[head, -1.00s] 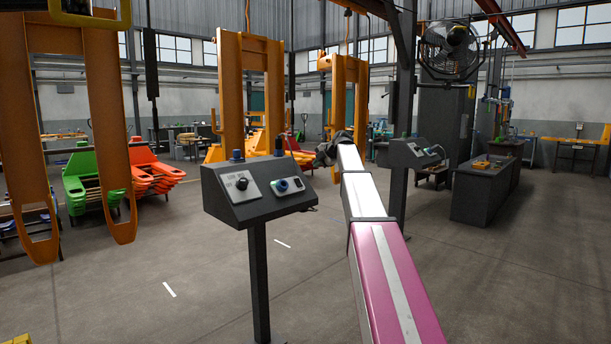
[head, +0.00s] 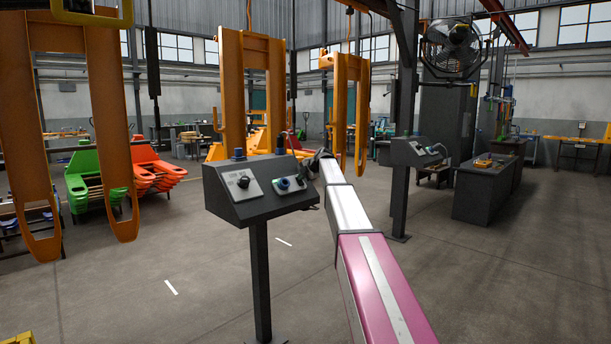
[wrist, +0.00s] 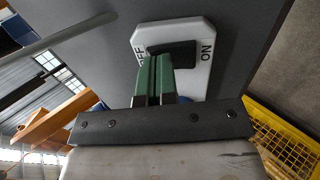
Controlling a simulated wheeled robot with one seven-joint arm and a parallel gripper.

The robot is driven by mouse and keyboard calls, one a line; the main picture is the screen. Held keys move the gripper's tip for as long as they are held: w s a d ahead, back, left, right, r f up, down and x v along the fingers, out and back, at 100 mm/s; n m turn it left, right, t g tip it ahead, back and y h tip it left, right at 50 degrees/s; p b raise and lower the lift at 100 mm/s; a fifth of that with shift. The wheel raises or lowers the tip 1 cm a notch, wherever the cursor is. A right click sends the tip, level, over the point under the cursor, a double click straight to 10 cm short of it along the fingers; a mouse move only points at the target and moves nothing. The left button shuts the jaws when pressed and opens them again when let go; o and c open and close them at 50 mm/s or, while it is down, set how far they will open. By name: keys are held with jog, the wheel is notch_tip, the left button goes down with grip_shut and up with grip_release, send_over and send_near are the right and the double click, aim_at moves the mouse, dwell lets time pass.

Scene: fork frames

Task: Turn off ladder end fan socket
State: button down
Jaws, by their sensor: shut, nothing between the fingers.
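A white plate (wrist: 195,75) with a black rocker switch (wrist: 180,50), marked OFF on the left and ON on the right, is close up in the wrist view. My gripper (wrist: 156,65) is shut, its green fingers side by side in front of the rocker, nearer the OFF side. The fingers cover part of the plate; whether they touch the rocker I cannot tell. In the head view, the nearer console (head: 232,208) stands on a post, with a small switch on its sloped face. My arm ends at its right edge, the fingertips hidden or too small.
A second console (head: 408,152) stands behind to the right. A fan (head: 452,48) hangs high near a dark column. Orange frames (head: 245,90) stand behind the console and hang at the left. The grey floor in front is clear. A yellow mesh item (wrist: 285,140) shows in the wrist view.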

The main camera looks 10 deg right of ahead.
jog(key=shift+w, duration=0.15)
jog(key=shift+w+a+f+g+h, duration=0.1)
jog(key=shift+w+a+g+h, duration=0.1)
jog(key=shift+g+h, duration=0.1)
jog(key=shift+s+f, duration=0.15)
dwell(0.3)
